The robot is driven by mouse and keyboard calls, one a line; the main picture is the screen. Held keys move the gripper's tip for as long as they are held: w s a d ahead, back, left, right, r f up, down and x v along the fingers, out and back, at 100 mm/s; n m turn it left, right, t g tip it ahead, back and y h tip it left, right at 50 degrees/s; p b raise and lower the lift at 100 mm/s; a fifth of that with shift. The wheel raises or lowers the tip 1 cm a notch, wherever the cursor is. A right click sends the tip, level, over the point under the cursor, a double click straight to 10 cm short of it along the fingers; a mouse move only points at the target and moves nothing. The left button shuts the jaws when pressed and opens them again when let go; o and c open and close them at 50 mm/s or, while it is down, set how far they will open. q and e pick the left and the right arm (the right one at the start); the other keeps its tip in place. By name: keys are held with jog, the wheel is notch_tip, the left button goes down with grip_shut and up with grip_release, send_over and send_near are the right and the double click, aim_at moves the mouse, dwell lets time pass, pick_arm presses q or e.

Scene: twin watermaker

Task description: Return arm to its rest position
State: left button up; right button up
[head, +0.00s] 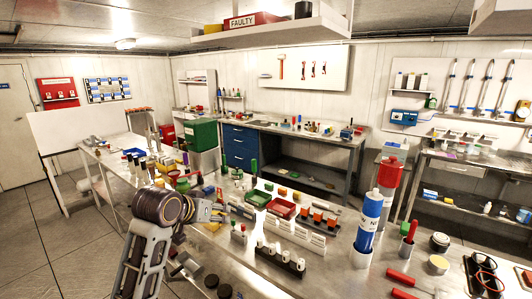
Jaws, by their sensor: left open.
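My left arm (146,255) rises from the bottom left of the head view, with its dark round wrist joint in front of the long metal bench (330,270). My left gripper (212,212) points right, above the bench's near side, and is open. I see nothing held in it, though its fingers are small and partly lost among the items behind. My right gripper is not in view.
Green (258,198) and red (282,208) trays lie right of the gripper. Floor (60,240) is clear at left.

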pick_arm(q)
jog(key=s+a+f+g+y, duration=0.1)
jog(key=s+a+f, duration=0.1)
jog(key=s+f, duration=0.5)
jog(key=s+a+f+g+y, duration=0.15)
jog(key=s+f, duration=0.25)
jog(key=f, duration=0.6)
jog(key=s+a+f+g+y, duration=0.1)
jog(key=s+a+f+g, duration=0.1)
jog(key=s+f, duration=0.55)
jog(key=s+a+f+g, duration=0.2)
jog(key=s+f, duration=0.3)
jog(key=s, duration=0.6)
notch_tip(320, 180, down, 32)
jog(key=s, duration=0.2)
jog(key=s+a+f+g, duration=0.1)
jog(key=s+a+f, duration=0.1)
jog(key=s+f, duration=0.8)
jog(key=s+a+f+g, duration=0.1)
jog(key=s+f, duration=1)
jog(key=s, duration=0.2)
jog(key=shift+a, duration=0.4)
